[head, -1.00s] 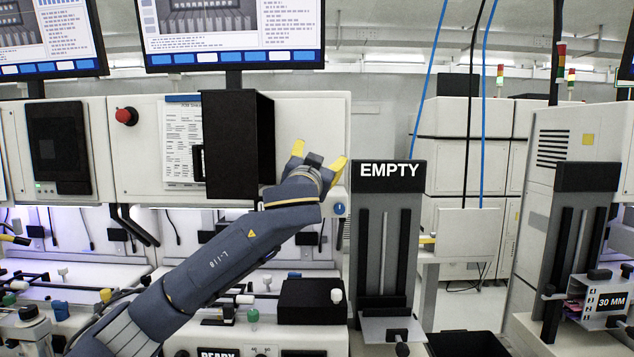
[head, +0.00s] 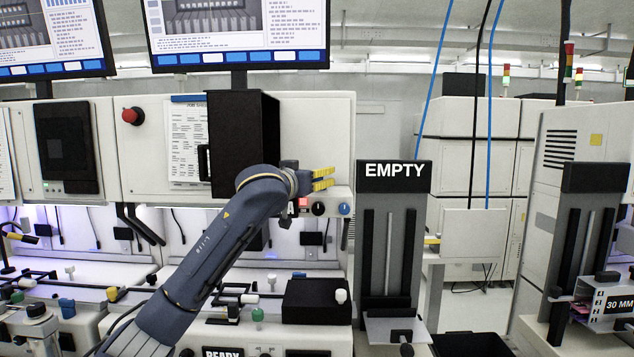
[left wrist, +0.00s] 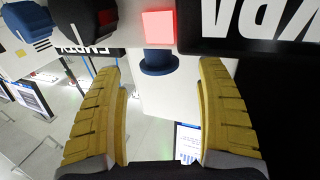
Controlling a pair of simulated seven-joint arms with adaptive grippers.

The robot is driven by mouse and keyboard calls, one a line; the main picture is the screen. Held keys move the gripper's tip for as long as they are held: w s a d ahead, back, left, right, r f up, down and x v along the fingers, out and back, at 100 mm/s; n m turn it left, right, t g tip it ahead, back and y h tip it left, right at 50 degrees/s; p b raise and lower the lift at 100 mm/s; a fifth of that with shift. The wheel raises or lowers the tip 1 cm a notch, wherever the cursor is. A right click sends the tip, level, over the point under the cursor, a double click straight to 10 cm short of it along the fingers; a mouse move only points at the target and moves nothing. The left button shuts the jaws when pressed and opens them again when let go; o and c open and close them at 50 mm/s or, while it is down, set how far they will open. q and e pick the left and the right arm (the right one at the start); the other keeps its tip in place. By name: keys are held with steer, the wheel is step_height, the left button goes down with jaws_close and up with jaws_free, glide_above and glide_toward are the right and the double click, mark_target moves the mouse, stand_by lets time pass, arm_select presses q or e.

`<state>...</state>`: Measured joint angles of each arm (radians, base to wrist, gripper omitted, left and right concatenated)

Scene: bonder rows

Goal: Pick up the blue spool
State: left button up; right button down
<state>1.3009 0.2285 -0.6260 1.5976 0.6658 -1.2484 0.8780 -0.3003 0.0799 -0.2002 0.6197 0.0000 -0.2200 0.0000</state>
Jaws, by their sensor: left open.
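A dark blue flanged cylinder, which looks like the blue spool (left wrist: 158,62), shows in the left wrist view beside a red lit square (left wrist: 158,27). It lies between the lines of my finger pads but beyond them, apart from both. My left gripper (head: 323,179) is open and empty in front of the machine's upper panel, with yellow ridged fingers pointing right. Its fingers also frame the left wrist view (left wrist: 163,125). I cannot make out the spool in the head view. My right gripper is not in view.
A black box (head: 240,140) juts from the panel just left of my gripper. Black (head: 318,208) and blue (head: 344,208) knobs sit just below the fingers. A grey stand marked EMPTY (head: 394,172) rises to the right. The aisle beyond it is open.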

arm_select(q)
steer(key=shift+x, duration=2.15)
steer(key=c, duration=1.3)
